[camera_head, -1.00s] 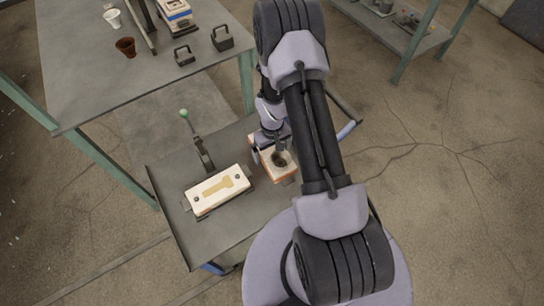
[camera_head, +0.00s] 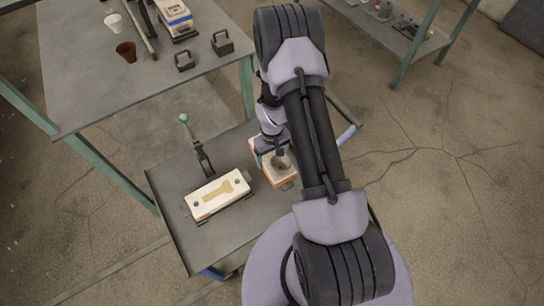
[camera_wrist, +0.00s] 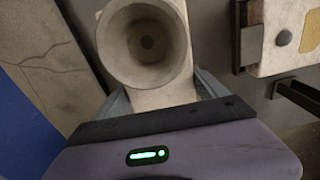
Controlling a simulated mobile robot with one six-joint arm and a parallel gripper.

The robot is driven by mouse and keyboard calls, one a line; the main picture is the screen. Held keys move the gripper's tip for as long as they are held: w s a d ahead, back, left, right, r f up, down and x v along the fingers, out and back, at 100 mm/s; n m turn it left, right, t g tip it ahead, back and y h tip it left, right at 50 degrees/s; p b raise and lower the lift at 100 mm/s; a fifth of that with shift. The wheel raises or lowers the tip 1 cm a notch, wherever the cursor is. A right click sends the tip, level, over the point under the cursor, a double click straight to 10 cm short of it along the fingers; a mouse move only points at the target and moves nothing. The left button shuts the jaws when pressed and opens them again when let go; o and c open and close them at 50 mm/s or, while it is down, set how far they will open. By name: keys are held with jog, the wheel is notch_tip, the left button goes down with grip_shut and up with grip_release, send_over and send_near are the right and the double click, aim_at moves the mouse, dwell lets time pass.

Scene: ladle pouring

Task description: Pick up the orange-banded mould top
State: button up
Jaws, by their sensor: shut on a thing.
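The orange-banded mould top (camera_head: 283,177) is a pale block with an orange edge and a round pouring cup in its upper face. It is over the right part of the low metal table, partly hidden by my arm. My gripper (camera_head: 272,150) is shut on it. In the wrist view the mould top (camera_wrist: 146,45) fills the space between the fingers of my gripper (camera_wrist: 160,92), one on each side. The underside is hidden, so I cannot tell its exact height above the table.
A pale mould half (camera_head: 205,199) with a tan cavity lies left of it on the low table (camera_head: 184,242). A green-knobbed lever (camera_head: 196,143) stands behind. A higher table (camera_head: 95,85) holds a brown cup (camera_head: 126,51), a white cup (camera_head: 113,22) and dark weights (camera_head: 222,43).

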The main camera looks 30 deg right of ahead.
aim_at(272, 155)
notch_tip(272, 155, up, 3)
jog(key=shift+r+p, duration=0.2)
jog(key=shift+p, duration=0.7)
jog(key=s+p, duration=0.1)
jog(key=s, duration=0.4)
jog(key=s+r+p, duration=0.1)
jog(key=s, duration=0.4)
jog(key=s+a+p, duration=0.1)
jog(key=s, duration=0.5)
jog(key=shift+r, duration=0.25)
jog(key=shift+w+a, duration=0.1)
